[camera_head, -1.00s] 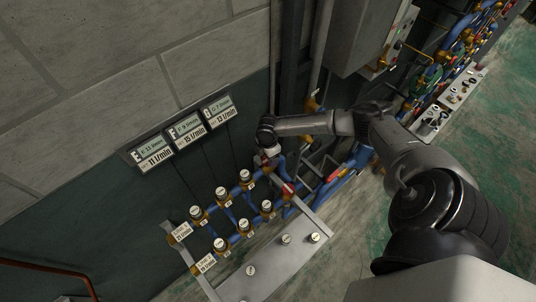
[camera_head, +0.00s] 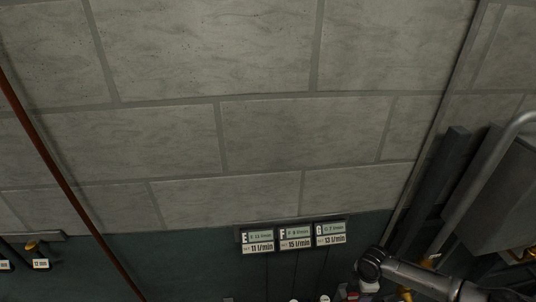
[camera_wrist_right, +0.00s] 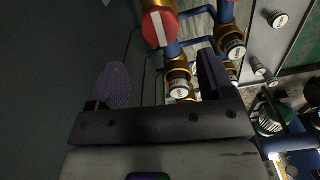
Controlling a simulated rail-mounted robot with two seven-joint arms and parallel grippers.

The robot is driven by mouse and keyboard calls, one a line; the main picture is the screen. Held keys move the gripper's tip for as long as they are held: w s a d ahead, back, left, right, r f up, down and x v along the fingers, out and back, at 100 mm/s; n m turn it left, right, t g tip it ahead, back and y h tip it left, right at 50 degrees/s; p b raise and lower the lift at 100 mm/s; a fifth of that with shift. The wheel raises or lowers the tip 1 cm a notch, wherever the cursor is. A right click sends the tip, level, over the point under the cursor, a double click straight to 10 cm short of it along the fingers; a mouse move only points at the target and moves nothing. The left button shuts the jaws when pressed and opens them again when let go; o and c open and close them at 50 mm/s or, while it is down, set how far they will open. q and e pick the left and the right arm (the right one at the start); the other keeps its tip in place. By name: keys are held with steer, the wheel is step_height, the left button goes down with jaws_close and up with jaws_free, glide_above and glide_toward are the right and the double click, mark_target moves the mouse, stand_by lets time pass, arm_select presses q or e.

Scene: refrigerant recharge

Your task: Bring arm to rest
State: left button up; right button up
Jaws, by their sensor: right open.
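My right arm (camera_head: 425,280) comes in along the bottom right of the head view, with its wrist low in front of the wall. In the right wrist view my right gripper (camera_wrist_right: 162,82) is open, its two fingers wide apart with nothing between them held. A red knob with a white bar (camera_wrist_right: 160,27) on a brass valve lies beyond the fingertips, apart from them. Brass valves with white caps (camera_wrist_right: 178,80) on blue pipes show behind it. In the head view the gripper's fingers are too low and small to make out. My left gripper is out of view.
Three flow displays (camera_head: 295,236) hang on the wall, reading 11, 15 and 13 l/min. A grey cabinet (camera_head: 500,195) and vertical pipes stand at the right. A rust-red pipe (camera_head: 60,175) runs down at the left. The block wall (camera_head: 260,130) above is bare.

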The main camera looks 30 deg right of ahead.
steer(key=s+a+m+t+y+p, duration=0.1)
steer(key=s+a, duration=0.4)
steer(key=a, duration=0.8)
steer(key=s+a+y, duration=0.1)
steer(key=s+a, duration=0.4)
steer(key=a, duration=0.9)
steer(key=s+r+m+t+h+p, duration=0.1)
steer(key=s+r+m+t, duration=0.1)
steer(key=s+r+m, duration=0.7)
step_height(320, 180, up, 2)
steer(key=shift+s+r+t+h, duration=0.1)
steer(key=shift+s+t+h, duration=0.25)
steer(key=shift+s, duration=0.3)
